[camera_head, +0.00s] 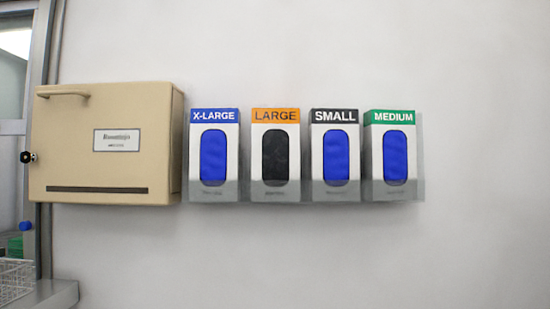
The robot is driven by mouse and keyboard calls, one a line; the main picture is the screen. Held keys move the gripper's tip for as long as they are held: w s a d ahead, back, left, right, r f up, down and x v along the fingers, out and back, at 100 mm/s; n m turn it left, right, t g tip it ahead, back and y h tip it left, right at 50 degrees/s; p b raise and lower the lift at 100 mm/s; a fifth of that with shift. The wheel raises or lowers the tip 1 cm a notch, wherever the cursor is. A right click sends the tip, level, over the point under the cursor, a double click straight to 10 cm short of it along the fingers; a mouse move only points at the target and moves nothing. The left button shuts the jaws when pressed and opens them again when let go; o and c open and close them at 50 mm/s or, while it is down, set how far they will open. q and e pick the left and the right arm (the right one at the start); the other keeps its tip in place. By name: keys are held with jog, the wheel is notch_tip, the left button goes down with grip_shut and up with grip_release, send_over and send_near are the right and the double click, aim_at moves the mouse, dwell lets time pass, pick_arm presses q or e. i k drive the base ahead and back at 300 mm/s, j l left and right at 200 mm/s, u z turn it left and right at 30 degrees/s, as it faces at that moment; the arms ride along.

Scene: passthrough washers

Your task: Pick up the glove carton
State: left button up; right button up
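Several glove cartons stand side by side in a grey holder (420,185) on the wall. From left to right they are the blue-topped X-LARGE carton (214,116), the orange-topped LARGE carton (276,116), the black-topped SMALL carton (335,116) and the green-topped MEDIUM carton (393,118). The LARGE carton's oval opening shows black; the others show blue. Neither of my grippers is in the head view.
A beige wall cabinet (105,170) with a handle and a label hangs left of the cartons. A door or window frame, a grey ledge (50,294) and a white wire basket (14,281) are at the far left. The wall on the right is bare.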

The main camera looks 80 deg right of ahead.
aim_at(276, 132)
jog(key=z, duration=2.55)
